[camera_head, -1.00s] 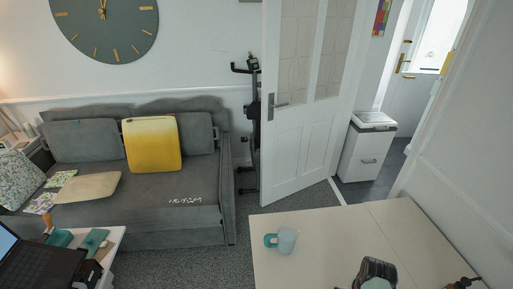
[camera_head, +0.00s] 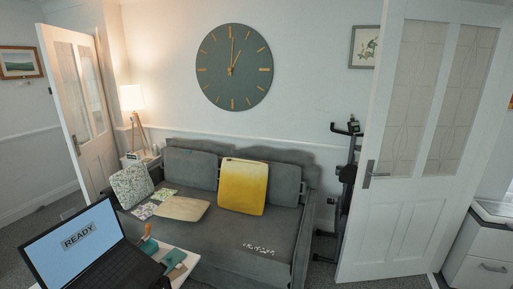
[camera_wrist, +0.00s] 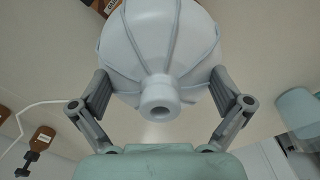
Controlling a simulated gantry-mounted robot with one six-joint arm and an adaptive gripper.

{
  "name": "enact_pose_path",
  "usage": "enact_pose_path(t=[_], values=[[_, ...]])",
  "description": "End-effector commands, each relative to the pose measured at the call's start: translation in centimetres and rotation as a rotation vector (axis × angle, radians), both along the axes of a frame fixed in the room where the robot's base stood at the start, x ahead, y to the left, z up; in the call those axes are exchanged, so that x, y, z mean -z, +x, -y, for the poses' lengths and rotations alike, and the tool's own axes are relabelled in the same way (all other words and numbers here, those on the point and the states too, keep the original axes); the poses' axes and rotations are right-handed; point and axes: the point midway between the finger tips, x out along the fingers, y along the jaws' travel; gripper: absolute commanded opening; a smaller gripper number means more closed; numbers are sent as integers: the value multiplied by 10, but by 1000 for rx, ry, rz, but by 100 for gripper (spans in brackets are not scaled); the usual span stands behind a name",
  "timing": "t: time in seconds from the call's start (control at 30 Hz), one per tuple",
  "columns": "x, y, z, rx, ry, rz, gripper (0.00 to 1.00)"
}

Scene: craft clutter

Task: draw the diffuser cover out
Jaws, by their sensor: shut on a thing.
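A pale grey-white dome-shaped piece with raised ribs, which looks like the diffuser cover (camera_wrist: 160,45), fills the upper middle of the wrist view. Its short hollow neck (camera_wrist: 160,98) points toward the wrist camera. My gripper (camera_wrist: 158,84) is shut on it, with one finger against each side. The far side of the cover is hidden. Whatever it came from or stands over cannot be made out behind it. Neither the cover nor my gripper shows in the head view.
In the wrist view, a teal cup (camera_wrist: 297,108) is at the right, a brown bottle (camera_wrist: 42,138) at the left with a pale cable (camera_wrist: 38,105) near it, and brown labelled items at the top. The head view shows a sofa (camera_head: 250,225) and a laptop (camera_head: 80,245).

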Motion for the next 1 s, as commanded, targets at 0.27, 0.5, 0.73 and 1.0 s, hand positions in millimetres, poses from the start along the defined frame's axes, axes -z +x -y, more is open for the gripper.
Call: enact_pose_path(t=[0.27,0.5,0.73,1.0], values=[[3,-4,-4,1,10,-9,36],[-1,-4,-4,1,11,-9,26],[-1,-4,-5,1,11,-10,25],[-13,-4,-5,1,12,-11,16]])
